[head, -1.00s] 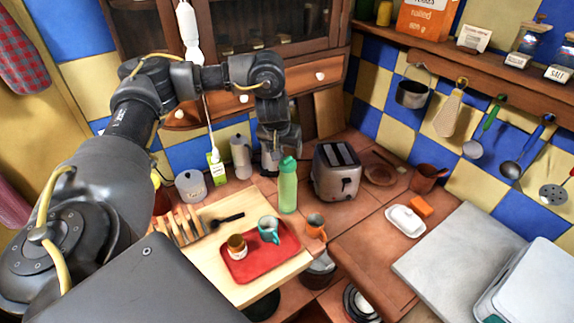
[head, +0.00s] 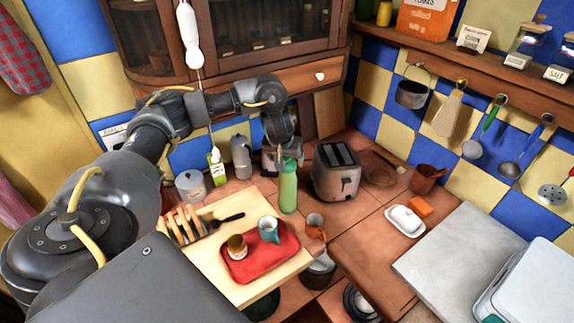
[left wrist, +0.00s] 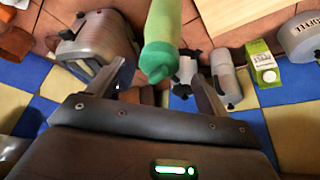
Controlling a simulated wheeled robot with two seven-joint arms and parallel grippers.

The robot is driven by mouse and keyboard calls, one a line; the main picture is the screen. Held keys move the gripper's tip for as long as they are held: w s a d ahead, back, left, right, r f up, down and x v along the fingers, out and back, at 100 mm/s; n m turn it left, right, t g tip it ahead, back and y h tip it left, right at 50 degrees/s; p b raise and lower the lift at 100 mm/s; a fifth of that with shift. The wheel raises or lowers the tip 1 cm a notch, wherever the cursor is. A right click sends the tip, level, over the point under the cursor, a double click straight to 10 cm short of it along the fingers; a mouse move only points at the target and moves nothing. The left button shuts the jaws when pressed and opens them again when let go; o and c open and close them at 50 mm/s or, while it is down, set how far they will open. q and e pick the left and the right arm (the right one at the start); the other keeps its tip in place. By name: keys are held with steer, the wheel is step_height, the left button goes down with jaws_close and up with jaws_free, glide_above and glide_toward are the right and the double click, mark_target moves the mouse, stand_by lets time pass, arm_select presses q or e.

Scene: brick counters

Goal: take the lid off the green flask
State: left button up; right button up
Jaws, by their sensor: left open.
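The green flask (head: 288,190) stands upright on the counter, between the wooden board and the toaster. Its darker green lid (head: 289,164) is on top. In the left wrist view the flask (left wrist: 165,20) points toward me with its lid (left wrist: 158,61) nearest. My left gripper (head: 280,160) is right behind the flask's top in the head view, partly hidden by it. In the left wrist view its two fingers (left wrist: 156,80) are open, spread to either side of the lid. They are not closed on it. My right gripper is not in view.
A toaster (head: 337,171) stands right of the flask. A grey bottle (head: 241,158) and a green carton (head: 217,168) stand behind left. A red tray (head: 239,272) with cups lies on the wooden board (head: 213,268) in front. A coffee canister (head: 190,187) is further left.

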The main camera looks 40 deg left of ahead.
mark_target(287, 160)
arm_select(q)
steer(key=x, duration=0.2)
steer(key=shift+w+f, duration=0.15)
steer(key=shift+f, duration=0.25)
steer(key=shift+w+a+f, duration=0.2)
steer(key=shift+w+f, duration=0.2)
steer(key=shift+f, duration=0.1)
steer(key=shift+a+f, duration=0.1)
steer(key=shift+f, duration=0.2)
steer(key=c, duration=1.1)
steer(key=shift+o, duration=0.2)
steer(key=shift+w+r, duration=0.1)
